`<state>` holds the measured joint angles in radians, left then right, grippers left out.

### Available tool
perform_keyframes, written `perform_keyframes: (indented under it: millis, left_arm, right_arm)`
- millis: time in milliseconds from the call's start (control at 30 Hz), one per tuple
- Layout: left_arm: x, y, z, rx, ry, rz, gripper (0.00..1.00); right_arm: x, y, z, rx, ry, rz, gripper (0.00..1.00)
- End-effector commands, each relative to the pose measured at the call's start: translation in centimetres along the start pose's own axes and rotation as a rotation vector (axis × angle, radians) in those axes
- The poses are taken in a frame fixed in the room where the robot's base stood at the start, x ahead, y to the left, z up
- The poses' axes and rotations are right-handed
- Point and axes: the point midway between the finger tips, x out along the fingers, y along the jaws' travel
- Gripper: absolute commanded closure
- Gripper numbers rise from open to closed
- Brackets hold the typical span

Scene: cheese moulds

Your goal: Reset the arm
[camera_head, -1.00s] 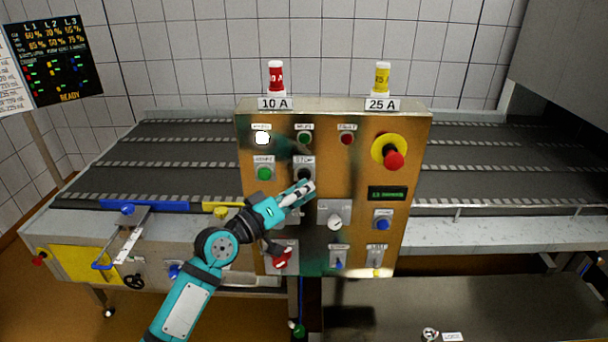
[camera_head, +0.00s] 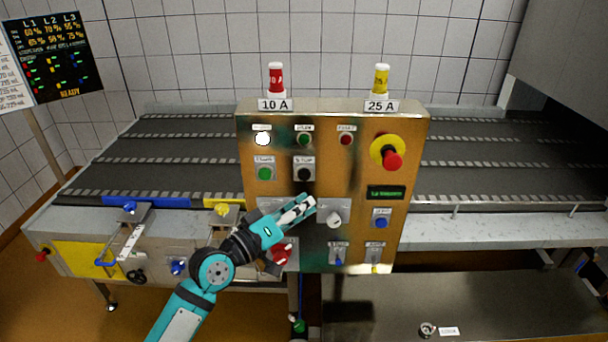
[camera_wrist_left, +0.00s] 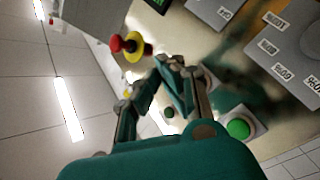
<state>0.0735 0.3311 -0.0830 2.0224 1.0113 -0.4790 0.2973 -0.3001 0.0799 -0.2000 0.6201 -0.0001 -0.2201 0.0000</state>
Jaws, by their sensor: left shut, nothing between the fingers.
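My left gripper (camera_head: 306,204) is at the middle of the brass control panel (camera_head: 340,122), with its fingers together and nothing between them. In the left wrist view the fingertips (camera_wrist_left: 167,68) meet in front of the panel. The gripper is below the black STOP button (camera_head: 304,174) and left of a white round knob (camera_head: 334,219). I cannot tell whether it touches the panel. It partly hides a plate behind it. A red rotary handle (camera_head: 281,254) is just below the wrist. My right gripper is not in view.
A red mushroom button (camera_head: 392,160) on a yellow ring sticks out at the panel's upper right. A red fuse (camera_head: 276,78) and a yellow fuse (camera_head: 381,79) stand on top. A conveyor (camera_head: 180,155) runs behind. A small ring-shaped part (camera_head: 428,330) lies on the lower grey surface.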

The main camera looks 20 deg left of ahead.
Motion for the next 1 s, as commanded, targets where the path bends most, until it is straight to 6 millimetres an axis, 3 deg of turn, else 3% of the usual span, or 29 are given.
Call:
perform_keyframes:
  millis: [400, 533, 667, 767, 867, 1000]
  left_arm:
    - [0.0, 0.0, 0.0, 0.000, 0.000, 0.000, 1.00]
    - [0.1, -1.7, 0.8, 0.001, -0.007, -0.033, 1.00]
    - [-0.1, -7.6, 3.8, 0.017, -0.035, -0.150, 1.00]
    - [-1.2, -13.9, 7.7, 0.041, -0.080, -0.278, 1.00]
    - [-3.1, -19.9, 12.2, 0.076, -0.142, -0.404, 1.00]
    - [-7.2, -27.2, 19.0, 0.132, -0.253, -0.560, 1.00]
  right_arm:
    - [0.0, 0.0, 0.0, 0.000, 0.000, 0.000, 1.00]
    - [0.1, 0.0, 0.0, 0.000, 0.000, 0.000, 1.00]
    - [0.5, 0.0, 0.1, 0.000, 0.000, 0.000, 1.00]
    - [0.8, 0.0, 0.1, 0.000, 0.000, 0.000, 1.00]
    - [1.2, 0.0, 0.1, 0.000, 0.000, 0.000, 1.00]
    - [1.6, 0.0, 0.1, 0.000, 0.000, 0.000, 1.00]
